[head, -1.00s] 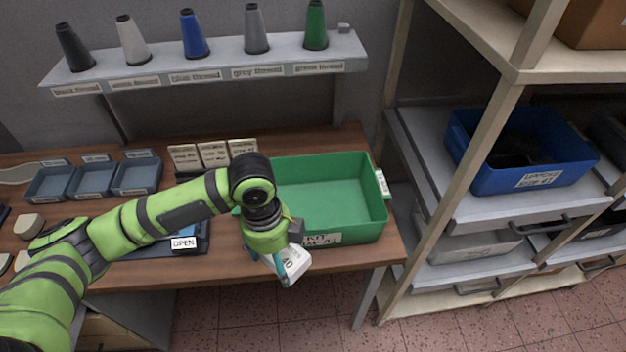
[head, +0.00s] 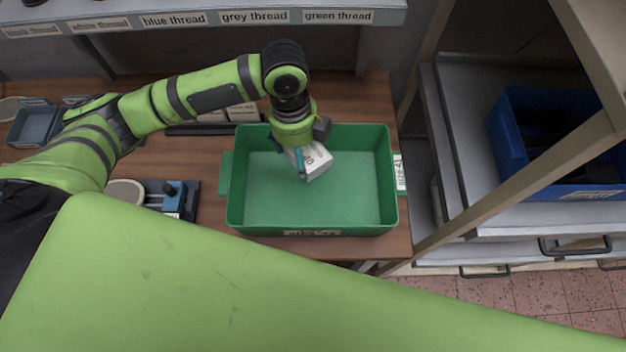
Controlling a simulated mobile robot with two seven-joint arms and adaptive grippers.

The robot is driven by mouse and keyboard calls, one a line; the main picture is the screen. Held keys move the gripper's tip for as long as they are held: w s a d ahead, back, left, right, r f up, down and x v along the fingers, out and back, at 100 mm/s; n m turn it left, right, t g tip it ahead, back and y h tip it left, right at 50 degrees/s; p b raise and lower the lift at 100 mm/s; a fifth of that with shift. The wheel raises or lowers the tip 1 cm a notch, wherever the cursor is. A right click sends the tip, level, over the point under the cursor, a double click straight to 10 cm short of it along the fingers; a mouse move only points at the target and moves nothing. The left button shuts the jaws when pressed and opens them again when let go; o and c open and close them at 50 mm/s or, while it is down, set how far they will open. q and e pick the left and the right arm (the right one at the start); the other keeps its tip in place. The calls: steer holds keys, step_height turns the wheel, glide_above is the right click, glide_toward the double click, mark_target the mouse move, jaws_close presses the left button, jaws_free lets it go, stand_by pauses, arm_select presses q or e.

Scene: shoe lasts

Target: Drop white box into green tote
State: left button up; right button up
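The green tote (head: 312,208) sits on the wooden workbench, and its inside floor looks empty. My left arm reaches in from the left, and my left gripper (head: 303,163) points down over the back middle part of the tote. It is shut on the white box (head: 319,161), which is tilted and has dark print on it. The box appears to be above the tote floor, though its exact height is hard to tell. Part of the box is hidden by the gripper. My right gripper is not in view.
A shelf with thread labels (head: 255,17) runs along the back above the bench. A blue-and-black device (head: 172,198) stands left of the tote. A rack with a blue bin (head: 515,140) stands at the right. A large green part of mine covers the lower foreground.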

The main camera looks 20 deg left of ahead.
arm_select(q)
step_height(320, 180, down, 4)
steer(key=b, duration=0.3)
steer(key=shift+r, duration=0.1)
steer(key=shift+w+f+b, duration=0.1)
steer(key=shift+f+b, duration=0.45)
steer(key=shift+b, duration=0.25)
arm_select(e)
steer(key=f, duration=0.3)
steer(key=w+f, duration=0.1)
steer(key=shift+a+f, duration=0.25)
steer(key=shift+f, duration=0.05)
arm_select(q)
steer(key=o, duration=1.1)
steer(key=r, duration=0.8)
steer(key=a+r, duration=0.1)
steer(key=r, duration=0.3)
steer(key=shift+w, duration=0.4)
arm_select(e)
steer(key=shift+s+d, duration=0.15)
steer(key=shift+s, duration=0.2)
arm_select(q)
steer(key=shift+f, duration=0.1)
